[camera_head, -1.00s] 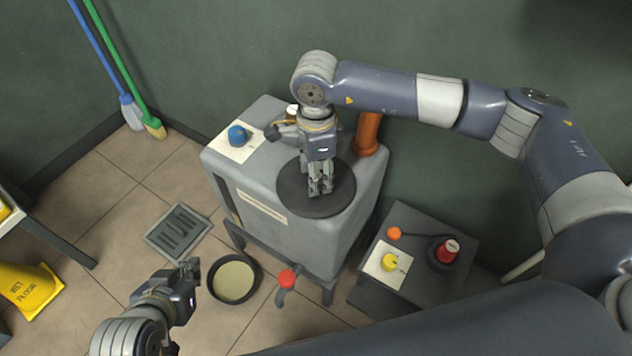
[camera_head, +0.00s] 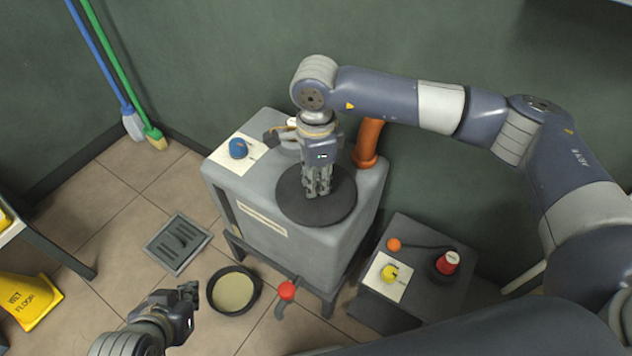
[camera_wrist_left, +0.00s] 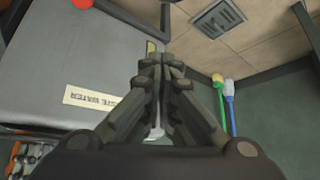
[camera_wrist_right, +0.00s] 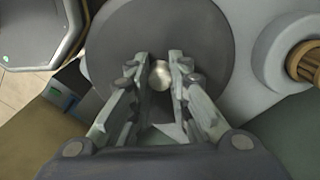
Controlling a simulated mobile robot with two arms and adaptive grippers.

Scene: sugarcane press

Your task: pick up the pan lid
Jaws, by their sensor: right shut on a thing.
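The pan lid is a round dark grey disc (camera_head: 335,210) lying on top of the grey tank-like machine. It also fills the upper middle of the right wrist view (camera_wrist_right: 205,45). My right gripper (camera_head: 318,192) points down over the lid's middle and is shut on its small, pale round knob (camera_wrist_right: 160,75), which shows between the fingertips. I see no clear gap between the lid and the machine top. My left gripper (camera_head: 190,292) is low at the left, beside the pan on the floor.
The grey machine (camera_head: 275,240) carries a blue knob (camera_head: 238,148) and an orange pipe (camera_head: 368,143). A red-handled tap (camera_head: 286,290) sticks out near the dark pan (camera_head: 257,300). A control box (camera_head: 430,300) stands right. A yellow wet-floor sign (camera_head: 28,300) stands left.

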